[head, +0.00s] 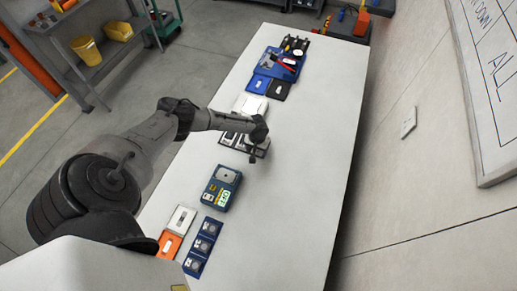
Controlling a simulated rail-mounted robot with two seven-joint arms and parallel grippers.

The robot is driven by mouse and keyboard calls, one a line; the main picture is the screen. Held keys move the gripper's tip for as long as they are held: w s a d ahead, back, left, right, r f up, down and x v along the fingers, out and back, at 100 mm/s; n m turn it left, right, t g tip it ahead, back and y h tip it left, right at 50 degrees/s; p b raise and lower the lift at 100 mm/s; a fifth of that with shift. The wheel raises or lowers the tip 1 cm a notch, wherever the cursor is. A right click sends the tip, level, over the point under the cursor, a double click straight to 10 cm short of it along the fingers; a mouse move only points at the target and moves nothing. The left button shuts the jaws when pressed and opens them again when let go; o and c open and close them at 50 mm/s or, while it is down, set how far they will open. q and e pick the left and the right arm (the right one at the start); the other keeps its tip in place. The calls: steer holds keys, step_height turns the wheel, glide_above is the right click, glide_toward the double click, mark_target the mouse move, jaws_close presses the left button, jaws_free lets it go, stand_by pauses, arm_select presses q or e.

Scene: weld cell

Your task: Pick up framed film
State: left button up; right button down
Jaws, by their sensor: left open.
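My left arm reaches in from the left over the white table (290,205). My left gripper (252,157) is open and points down at the table's middle, over a dark-framed flat piece (229,138) with pale panels. This piece may be the framed film, but it is too small to tell. The gripper and wrist hide part of it, and I cannot tell whether the fingers touch it. A white flat item (250,104) lies just beyond the wrist. My right gripper is not in view.
A blue device with a lit green display (221,186) stands nearer. An orange case (169,244), a white plate (181,219) and a blue tray with several round pieces (204,246) lie at the near end. A blue mat with tools (283,63) lies farther off. The table's right side is clear.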

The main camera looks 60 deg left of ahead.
arm_select(q)
steer(key=c, duration=0.7)
